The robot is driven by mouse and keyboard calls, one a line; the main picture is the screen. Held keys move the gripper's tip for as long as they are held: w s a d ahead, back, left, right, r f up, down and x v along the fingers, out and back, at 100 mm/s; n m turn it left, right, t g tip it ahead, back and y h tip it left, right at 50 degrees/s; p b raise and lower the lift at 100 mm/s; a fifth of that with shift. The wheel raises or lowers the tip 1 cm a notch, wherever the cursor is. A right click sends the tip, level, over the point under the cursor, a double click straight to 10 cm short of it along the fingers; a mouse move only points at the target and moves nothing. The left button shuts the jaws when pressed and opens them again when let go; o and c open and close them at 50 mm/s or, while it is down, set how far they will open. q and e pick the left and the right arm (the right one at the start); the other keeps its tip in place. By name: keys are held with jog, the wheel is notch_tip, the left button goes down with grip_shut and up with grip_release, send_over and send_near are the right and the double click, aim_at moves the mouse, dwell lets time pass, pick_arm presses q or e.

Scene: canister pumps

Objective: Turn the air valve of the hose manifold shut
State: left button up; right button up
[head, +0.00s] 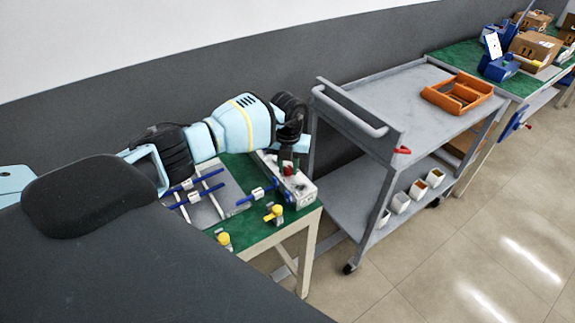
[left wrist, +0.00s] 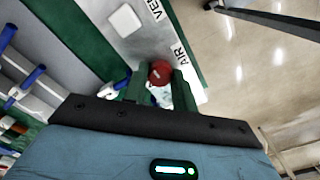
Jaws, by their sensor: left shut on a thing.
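The hose manifold (head: 303,194) is a pale block at the right end of the green bench. Its red air valve knob (head: 288,171) stands on top, partly hidden by my left gripper (head: 286,162) in the head view. In the left wrist view the red knob (left wrist: 160,72) sits between the two dark green fingers of my left gripper (left wrist: 160,90), beside the AIR label (left wrist: 180,54). The gripper is shut on this knob. The VENT label (left wrist: 155,8) is further along the manifold (left wrist: 188,72). My right gripper is not in view.
Blue-handled pumps (head: 182,186) lie on a grey tray left of the manifold. Yellow-topped fittings (head: 273,213) stand near the green bench's front edge (head: 252,236). A grey cart (head: 400,88) with an orange tray (head: 458,94) stands right of the bench. Open floor lies at the right.

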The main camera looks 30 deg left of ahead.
aim_at(288, 168)
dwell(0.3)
pick_arm(q)
jog(key=o, duration=1)
jog(key=shift+r, duration=0.1)
notch_tip(288, 168, up, 8)
jog(key=shift+f, duration=0.15)
